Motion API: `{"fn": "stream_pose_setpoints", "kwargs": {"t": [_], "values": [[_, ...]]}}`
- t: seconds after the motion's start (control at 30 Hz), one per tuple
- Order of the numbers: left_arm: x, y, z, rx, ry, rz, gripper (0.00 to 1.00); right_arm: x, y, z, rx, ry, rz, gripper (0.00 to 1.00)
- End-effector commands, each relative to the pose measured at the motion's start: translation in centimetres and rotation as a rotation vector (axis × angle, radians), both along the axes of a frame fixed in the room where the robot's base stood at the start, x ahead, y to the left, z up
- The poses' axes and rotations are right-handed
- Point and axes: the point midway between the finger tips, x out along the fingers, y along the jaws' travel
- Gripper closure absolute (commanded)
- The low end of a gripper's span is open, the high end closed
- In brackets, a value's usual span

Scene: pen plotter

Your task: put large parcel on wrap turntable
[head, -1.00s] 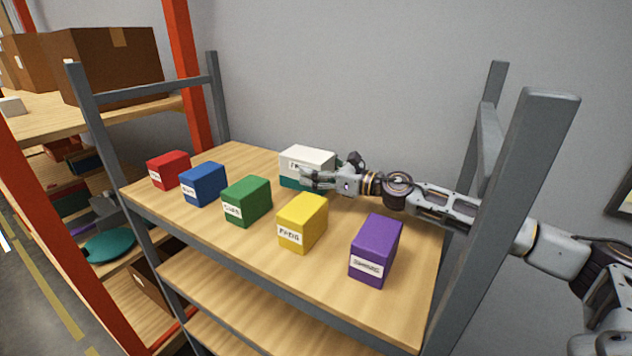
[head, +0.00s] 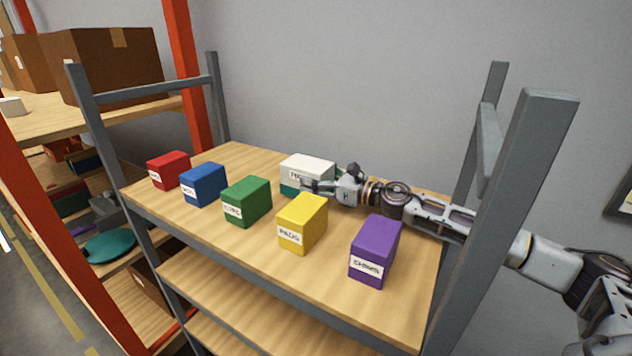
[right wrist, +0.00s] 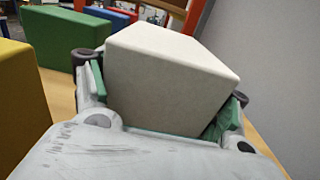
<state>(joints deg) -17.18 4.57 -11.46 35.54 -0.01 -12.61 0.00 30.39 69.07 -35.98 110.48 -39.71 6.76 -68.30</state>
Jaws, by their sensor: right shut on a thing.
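The box has a label, partly hidden by the gripper. Large brown cardboard boxes (head: 115,72) stand on another shelf at the upper left; I cannot tell which thing is the large parcel. A flat round teal disc (head: 110,245), possibly the turntable, lies at the lower left. My left gripper is not in view.
Red (head: 168,170), blue (head: 204,185), green (head: 247,201), yellow (head: 302,224) and purple (head: 376,251) boxes stand in a row in front of the white box. Grey shelf posts (head: 505,230) rise at the sides. The shelf's right back part is partly clear.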

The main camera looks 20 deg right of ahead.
Motion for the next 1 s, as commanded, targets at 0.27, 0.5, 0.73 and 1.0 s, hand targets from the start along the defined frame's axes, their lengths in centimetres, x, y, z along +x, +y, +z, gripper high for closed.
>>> {"fn": "stream_pose_setpoints", "kwargs": {"t": [0.27,0.5,0.73,1.0], "values": [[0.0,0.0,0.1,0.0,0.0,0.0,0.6,0.0,-0.1,-0.7,0.001,-0.002,-0.002,0.62],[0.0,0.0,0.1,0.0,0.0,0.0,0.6,0.0,-0.1,-0.7,0.0,-0.002,-0.001,0.62],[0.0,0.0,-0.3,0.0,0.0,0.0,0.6,0.0,-0.1,-1.1,0.0,-0.002,-0.001,0.62],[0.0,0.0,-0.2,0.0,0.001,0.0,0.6,0.0,-0.1,-1.2,0.0,0.0,-0.001,0.03]]}}
